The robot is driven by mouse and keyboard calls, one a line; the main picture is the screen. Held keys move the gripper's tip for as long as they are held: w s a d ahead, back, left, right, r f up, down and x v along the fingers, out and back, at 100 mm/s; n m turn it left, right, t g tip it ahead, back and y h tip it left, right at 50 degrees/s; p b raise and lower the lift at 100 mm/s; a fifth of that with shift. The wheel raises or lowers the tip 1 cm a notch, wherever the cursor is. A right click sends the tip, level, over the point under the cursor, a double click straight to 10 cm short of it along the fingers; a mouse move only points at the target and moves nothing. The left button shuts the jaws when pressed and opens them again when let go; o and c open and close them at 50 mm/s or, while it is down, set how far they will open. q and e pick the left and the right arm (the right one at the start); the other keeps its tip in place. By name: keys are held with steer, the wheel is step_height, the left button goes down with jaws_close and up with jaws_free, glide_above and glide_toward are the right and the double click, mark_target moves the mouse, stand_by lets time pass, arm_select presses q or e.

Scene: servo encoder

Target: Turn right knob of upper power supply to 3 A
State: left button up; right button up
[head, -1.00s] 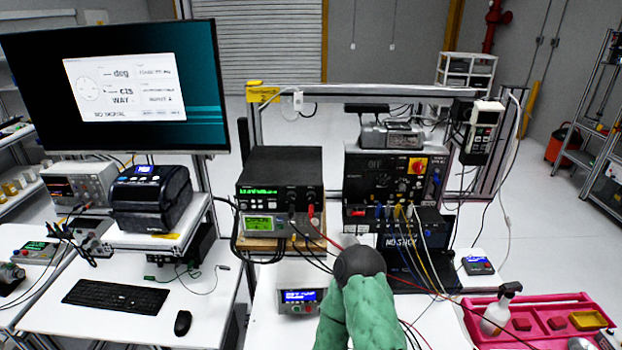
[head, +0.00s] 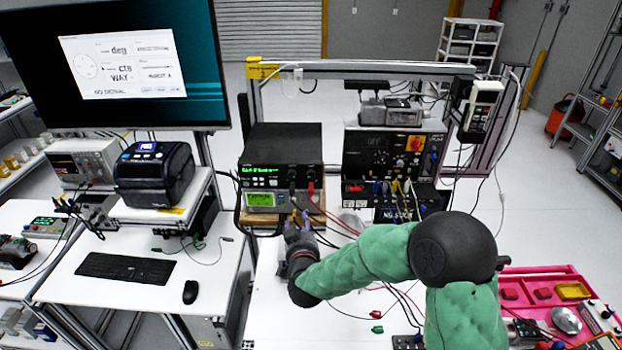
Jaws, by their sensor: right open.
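The upper power supply (head: 282,141) is a black box with a lit green readout at the left of its front. Its small knobs sit on the right half of the front and are too small to tell apart; I cannot read the current. My right gripper (head: 296,217) is open, below the upper supply and in front of the lower right part of the stack. Its fingers look empty and apart from the upper supply's knobs. Whether they touch the lower unit or its leads, I cannot tell. My left gripper is out of view.
A lower instrument (head: 260,199) with a green screen sits under the upper supply. Red and black leads (head: 311,190) hang from the fronts close to my gripper. A control panel (head: 385,152) with cables stands to the right. The keyboard (head: 126,267) and mouse (head: 191,291) lie left.

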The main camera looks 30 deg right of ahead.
mark_target(311, 176)
step_height(311, 176, up, 8)
steer(key=s+d+m+t+h, duration=0.1)
steer(key=d+h, duration=0.2)
steer(key=p+x, duration=0.2)
steer(key=x, duration=0.8)
steer(key=shift+w+d, duration=0.15)
steer(key=shift+w, duration=0.05)
steer(key=shift+r, duration=0.1)
jaws_close()
